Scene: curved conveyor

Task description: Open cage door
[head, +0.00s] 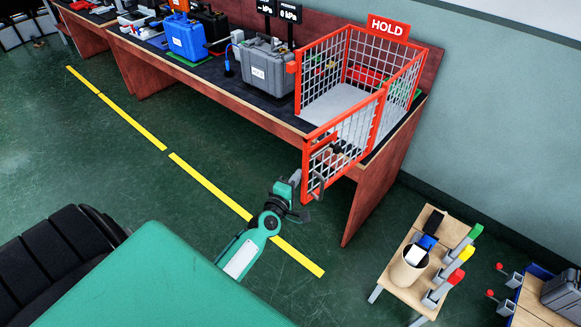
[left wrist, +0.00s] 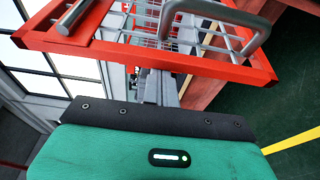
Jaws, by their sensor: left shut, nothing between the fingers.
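The cage (head: 350,52) is red-framed with grey mesh and stands at the right end of the bench. Its door (head: 345,130) is swung outward from the cage's near right corner. It juts past the bench's front edge, and the front of the cage stands open. The door's red frame (left wrist: 150,52) and grey loop handle (left wrist: 215,15) fill the top of the left wrist view. My left gripper (head: 299,187) is at the door's free lower corner. Its jaws (left wrist: 160,90) are shut and empty by the red bar, apart from the handle. Whether they touch the door is unclear.
A grey case (head: 265,72) and a blue case (head: 186,38) stand on the bench left of the cage. A small wooden stand (head: 392,278) with a bin is at lower right. Green floor with a yellow line (head: 210,185) lies clear before the bench.

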